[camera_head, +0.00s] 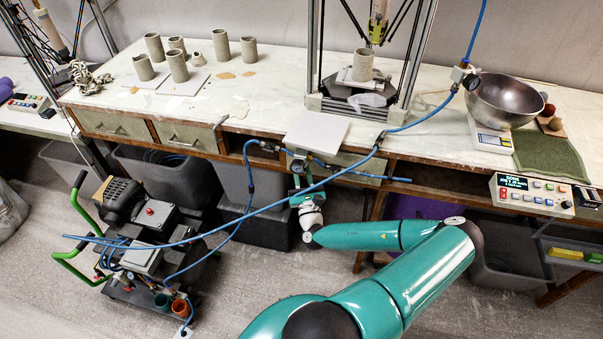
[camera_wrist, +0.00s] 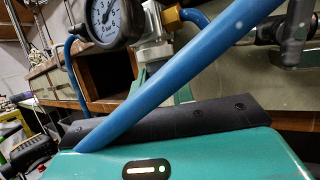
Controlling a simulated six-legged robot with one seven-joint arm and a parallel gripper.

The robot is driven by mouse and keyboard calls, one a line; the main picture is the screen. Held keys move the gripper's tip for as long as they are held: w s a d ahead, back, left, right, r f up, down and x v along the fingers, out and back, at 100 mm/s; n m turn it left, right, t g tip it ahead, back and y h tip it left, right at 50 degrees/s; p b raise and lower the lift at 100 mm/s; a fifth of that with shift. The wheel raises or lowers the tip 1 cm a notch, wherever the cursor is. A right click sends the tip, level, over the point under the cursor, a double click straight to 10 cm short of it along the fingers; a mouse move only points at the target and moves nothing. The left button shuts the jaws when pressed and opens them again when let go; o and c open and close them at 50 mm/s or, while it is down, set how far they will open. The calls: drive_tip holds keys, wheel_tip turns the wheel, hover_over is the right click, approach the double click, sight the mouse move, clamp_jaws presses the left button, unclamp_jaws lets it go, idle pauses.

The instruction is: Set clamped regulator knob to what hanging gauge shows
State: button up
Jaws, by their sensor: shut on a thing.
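The clamped regulator (camera_head: 298,158) sits at the bench's front edge, with blue hoses beside it. Its round white-faced gauge (camera_wrist: 106,17) shows in the wrist view, partly cut by the top edge; I cannot read the needle surely. The regulator's metal body (camera_wrist: 155,48) is right of the gauge, partly behind a blue hose. My gripper (camera_head: 303,187) is directly below the regulator, shut on its knob; the knob and fingertips are mostly hidden. The hanging gauge (camera_head: 465,76) is at the blue hose by the frame's right post; its reading is too small to tell.
A blue hose (camera_head: 335,174) crosses in front of the regulator and close over my gripper in the wrist view. A compressor cart (camera_head: 150,240) stands left on the floor. Grey bins (camera_head: 262,186) stand under the bench. A white board (camera_head: 316,132) lies above the regulator.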

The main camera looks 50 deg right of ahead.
drive_tip(key=shift+s+d+r+n+t+y, duration=0.1)
drive_tip(key=shift+d+n+t+y, duration=0.1)
drive_tip(key=shift+n+t+y, duration=1.6)
drive_tip(key=shift+s+d+n+t+y, duration=0.15)
drive_tip(key=shift+n+y, duration=0.7)
drive_tip(key=shift+y, duration=2.1)
drive_tip(key=shift+s+d+r+n+t+y, duration=0.1)
drive_tip(key=shift+d+n+t+y, duration=0.15)
drive_tip(key=shift+n+t+y, duration=1.55)
drive_tip(key=shift+m+g+y, duration=0.35)
drive_tip(key=shift+g+y, duration=0.4)
drive_tip(key=shift+w, duration=0.1)
drive_tip(key=o, duration=1)
drive_tip(key=shift+f, duration=0.1)
drive_tip(key=shift+f, duration=0.15)
